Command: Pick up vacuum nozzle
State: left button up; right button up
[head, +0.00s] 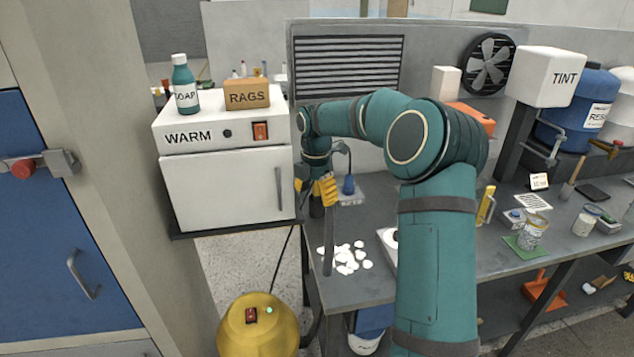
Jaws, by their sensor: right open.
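The vacuum nozzle appears to be the dark, narrow, upright tube (328,243) at the left end of the grey bench, its lower end beside the white shell pieces (346,258). My right gripper (314,190), with yellow fingers, points down around the tube's upper end. It is open. The fingers and wrist partly hide that end, so I cannot tell whether they touch it. A yellow vacuum canister (258,328) stands on the floor below, with a dark hose beside the bench. My left gripper is out of view.
A white WARM cabinet (228,190) stands close left of the gripper, bearing a soap bottle (185,88) and a RAGS box (246,94). A small blue-topped item (348,186) stands just behind the gripper. Jars and tools crowd the bench (490,262) at right.

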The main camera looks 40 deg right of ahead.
aim_at(316, 195)
jog(key=i+l, duration=0.65)
jog(key=l, duration=0.2)
